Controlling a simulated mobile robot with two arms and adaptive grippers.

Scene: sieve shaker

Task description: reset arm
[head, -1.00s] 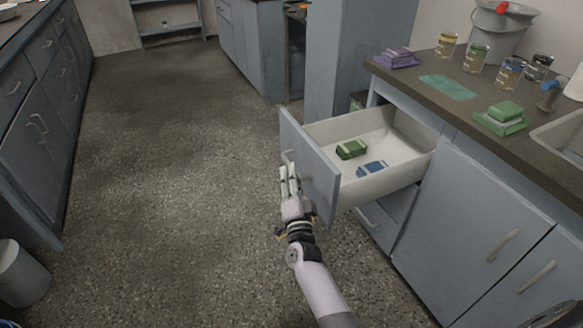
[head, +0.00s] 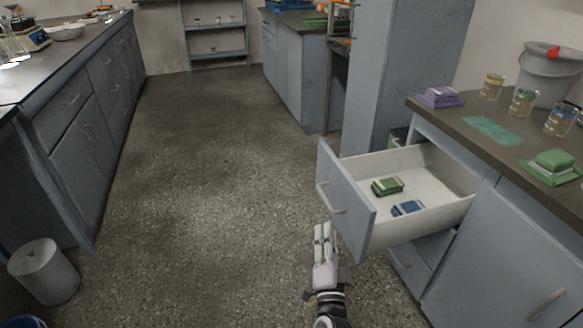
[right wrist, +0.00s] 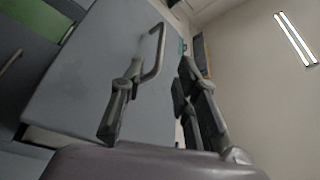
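My right gripper (head: 325,232) is just in front of the open drawer (head: 345,198), below and left of its front panel. In the right wrist view the gripper (right wrist: 161,68) has its fingers apart with nothing held between them. The drawer's handle (head: 331,197) is free of the fingers in the head view. The handle also shows in the right wrist view (right wrist: 157,55), beyond the fingertips. The drawer stands pulled out and holds a green item (head: 387,187) and a blue item (head: 407,208). My left gripper is in neither view.
The dark counter (head: 453,122) at right carries a purple stack (head: 440,96), several beakers, a grey bucket (head: 550,75) and a green stack (head: 552,165). A grey bin (head: 44,272) stands at lower left. The floor (head: 200,190) between the cabinet rows is clear.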

